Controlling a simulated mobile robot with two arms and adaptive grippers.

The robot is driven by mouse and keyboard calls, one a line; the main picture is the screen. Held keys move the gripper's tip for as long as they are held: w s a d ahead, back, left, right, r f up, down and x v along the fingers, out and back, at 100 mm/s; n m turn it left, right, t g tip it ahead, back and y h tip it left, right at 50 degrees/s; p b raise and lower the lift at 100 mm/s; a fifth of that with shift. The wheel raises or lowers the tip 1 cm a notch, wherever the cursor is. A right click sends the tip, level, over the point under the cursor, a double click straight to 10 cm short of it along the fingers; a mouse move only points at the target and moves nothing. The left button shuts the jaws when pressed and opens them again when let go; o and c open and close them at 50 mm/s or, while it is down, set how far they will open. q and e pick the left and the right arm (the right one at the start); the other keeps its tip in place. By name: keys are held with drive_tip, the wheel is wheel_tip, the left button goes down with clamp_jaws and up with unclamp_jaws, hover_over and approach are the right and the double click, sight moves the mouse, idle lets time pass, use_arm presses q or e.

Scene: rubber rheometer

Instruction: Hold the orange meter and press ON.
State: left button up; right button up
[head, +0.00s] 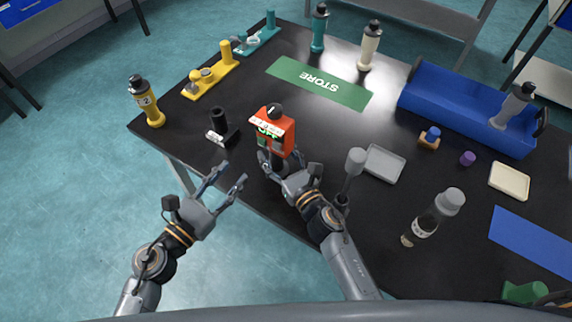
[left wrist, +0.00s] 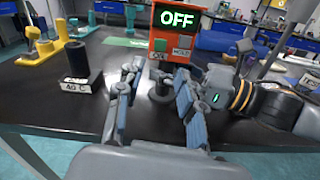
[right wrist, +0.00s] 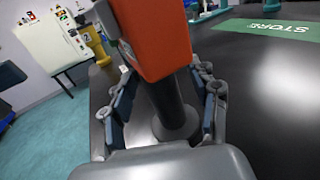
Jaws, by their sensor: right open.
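The orange meter (head: 274,128) stands upright near the table's front edge. Its display reads OFF in the left wrist view (left wrist: 178,20), above a green ON button (left wrist: 159,51) and a grey HOLD button. My right gripper (head: 279,163) is open, low at the meter. In the right wrist view its fingers (right wrist: 168,85) stand on either side of the meter's dark stem (right wrist: 172,100); contact cannot be told. My left gripper (head: 231,178) is open and empty, apart from the meter, in front of the table edge. Its fingers (left wrist: 160,75) point toward the meter's front.
A black cylinder on a labelled block (head: 219,125) stands left of the meter. A grey mallet-like tool (head: 355,163) and a grey tray (head: 382,163) are to the right. A green STORE mat (head: 290,70) lies behind; the table between is clear.

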drive_tip(key=shift+w+a, duration=0.25)
drive_tip(key=shift+w, duration=0.15)
use_arm(q)
drive_tip(key=shift+c, duration=0.2)
use_arm(e)
clamp_jaws()
use_arm(q)
clamp_jaws()
idle(0.9)
